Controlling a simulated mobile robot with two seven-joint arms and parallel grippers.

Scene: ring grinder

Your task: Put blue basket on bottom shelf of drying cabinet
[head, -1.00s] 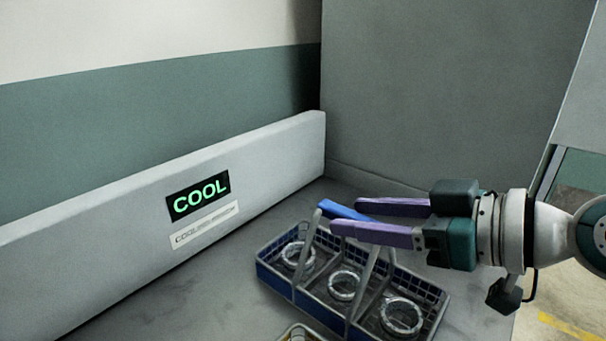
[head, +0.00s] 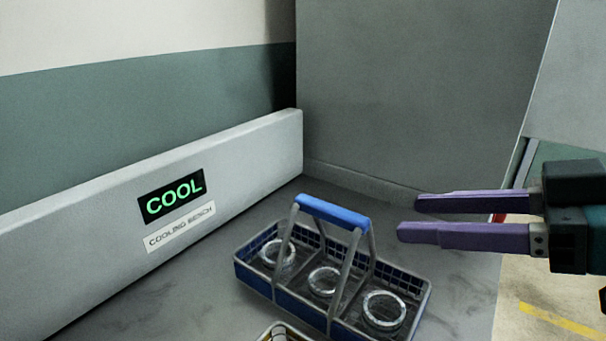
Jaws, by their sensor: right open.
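The blue basket (head: 258,281) stands on the grey bench with its blue-topped handle (head: 333,212) upright. Three metal rings sit in it, one in each compartment, such as the middle ring (head: 324,281). My right gripper (head: 408,217) is open and empty, to the right of the handle and apart from it, with its purple fingers pointing left. My left gripper is not in view. The drying cabinet cannot be made out in this view.
A second basket (head: 284,333) shows only its top at the bottom edge, close in front of the blue basket. The cooling bench (head: 190,295) has a raised back panel (head: 85,232) with a lit COOL sign (head: 172,197). A grey wall (head: 410,95) rises behind. Floor shows at right.

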